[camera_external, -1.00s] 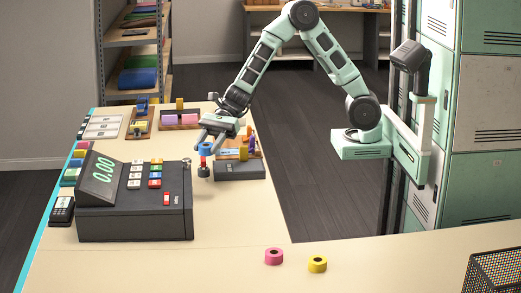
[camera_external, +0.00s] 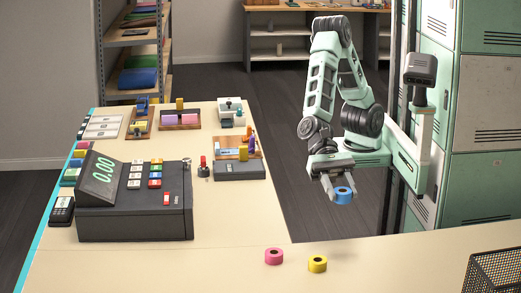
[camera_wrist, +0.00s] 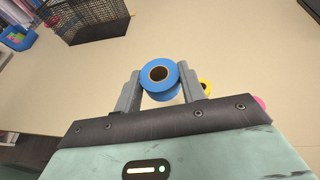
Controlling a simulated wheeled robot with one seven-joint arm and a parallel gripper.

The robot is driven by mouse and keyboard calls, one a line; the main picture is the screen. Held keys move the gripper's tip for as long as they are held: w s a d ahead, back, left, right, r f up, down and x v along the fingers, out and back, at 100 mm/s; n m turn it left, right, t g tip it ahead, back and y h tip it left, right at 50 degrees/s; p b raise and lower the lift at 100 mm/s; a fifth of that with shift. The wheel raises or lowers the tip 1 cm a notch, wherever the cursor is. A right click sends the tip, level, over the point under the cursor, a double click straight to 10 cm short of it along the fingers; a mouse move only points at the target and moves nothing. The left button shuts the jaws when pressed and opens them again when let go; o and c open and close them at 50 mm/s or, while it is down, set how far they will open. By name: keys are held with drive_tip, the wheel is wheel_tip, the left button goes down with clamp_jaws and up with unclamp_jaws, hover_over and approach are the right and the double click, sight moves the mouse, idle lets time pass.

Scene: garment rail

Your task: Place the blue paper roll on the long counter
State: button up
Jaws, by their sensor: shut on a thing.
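The blue paper roll (camera_external: 344,195) is held between the two fingers of my gripper (camera_external: 337,187). It also shows in the wrist view (camera_wrist: 160,80), with a finger against each side and its dark core hole facing the camera. In the external view my gripper is beyond the long counter's (camera_external: 215,262) back edge, to the right of the left counter wing, with the roll in the air. A pink roll (camera_external: 274,256) and a yellow roll (camera_external: 317,264) stand apart on the long counter. In the wrist view the yellow roll (camera_wrist: 206,86) is partly hidden behind the right finger.
A black mesh basket (camera_external: 497,272) stands at the counter's right end. A cash register (camera_external: 135,200) and several small trays fill the left wing. Lockers (camera_external: 484,120) stand at the right. The counter between the yellow roll and the basket is clear.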

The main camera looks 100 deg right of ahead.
drive_tip(key=s+a, duration=0.2)
drive_tip(key=s, duration=0.1)
hover_over(350, 252)
wheel_tip(350, 252, down, 5)
drive_tip(key=shift+g, duration=0.4)
drive_tip(key=shift+d+f+p, duration=0.1)
drive_tip(key=shift+f+p, duration=0.2)
drive_tip(key=shift+f, duration=4.65)
drive_tip(key=shift+w+f, duration=0.1)
drive_tip(key=shift+f, duration=0.1)
drive_tip(key=o, duration=1)
drive_tip(key=shift+c, duration=0.2)
drive_tip(key=shift+r, duration=0.1)
drive_tip(key=shift+r, duration=0.2)
drive_tip(key=b+v, duration=0.1)
drive_tip(key=v, duration=1.1)
